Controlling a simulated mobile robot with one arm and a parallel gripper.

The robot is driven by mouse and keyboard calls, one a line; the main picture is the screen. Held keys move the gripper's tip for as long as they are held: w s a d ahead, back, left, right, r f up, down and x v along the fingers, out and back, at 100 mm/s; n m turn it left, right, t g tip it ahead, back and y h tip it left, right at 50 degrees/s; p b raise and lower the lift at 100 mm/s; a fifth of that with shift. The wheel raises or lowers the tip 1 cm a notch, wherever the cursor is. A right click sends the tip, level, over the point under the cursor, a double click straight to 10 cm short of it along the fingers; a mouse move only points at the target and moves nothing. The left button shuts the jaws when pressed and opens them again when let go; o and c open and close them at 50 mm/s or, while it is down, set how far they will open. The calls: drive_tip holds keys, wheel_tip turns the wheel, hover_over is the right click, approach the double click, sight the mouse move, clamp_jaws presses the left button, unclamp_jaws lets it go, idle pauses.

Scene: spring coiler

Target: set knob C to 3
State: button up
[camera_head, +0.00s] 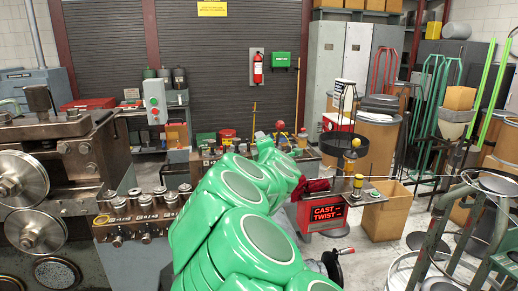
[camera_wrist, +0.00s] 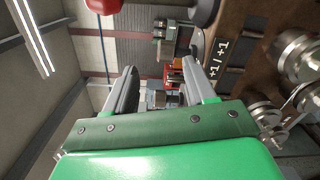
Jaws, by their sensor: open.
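My gripper (camera_wrist: 160,88) is open in the wrist view, its two grey fingers apart with nothing between them. A dark brown panel (camera_wrist: 243,52) with white "+1 / +1" lettering is to the right of the fingers. Metal knobs (camera_wrist: 299,57) stand out at its right side, apart from the fingers. In the head view, my green arm hides much of the middle, and I cannot make out the gripper's fingers. A row of metal knobs (camera_head: 145,201) sits on the machine's front at the left. Their letters are too small to read, so I cannot tell which is knob C.
A red rounded part (camera_wrist: 107,5) and a dark cylinder (camera_wrist: 203,10) are at the wrist view's top edge. In the head view, large metal rollers (camera_head: 22,182) are at left, a red "CAST TWIST" box (camera_head: 327,214) right of my arm, and a green frame (camera_head: 470,225) at right.

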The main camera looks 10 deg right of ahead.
drive_tip(key=shift+s+a+n+h, duration=0.25)
drive_tip(key=shift+s+n+h, duration=0.3)
drive_tip(key=shift+n, duration=1.45)
drive_tip(key=shift+s+a+n+h, duration=0.3)
drive_tip(key=shift+n+h, duration=0.4)
drive_tip(key=shift+n, duration=1.3)
drive_tip(key=shift+s+a+n+h, duration=0.25)
drive_tip(key=shift+s+n+h, duration=0.3)
drive_tip(key=shift+n, duration=1.45)
drive_tip(key=shift+w, duration=0.1)
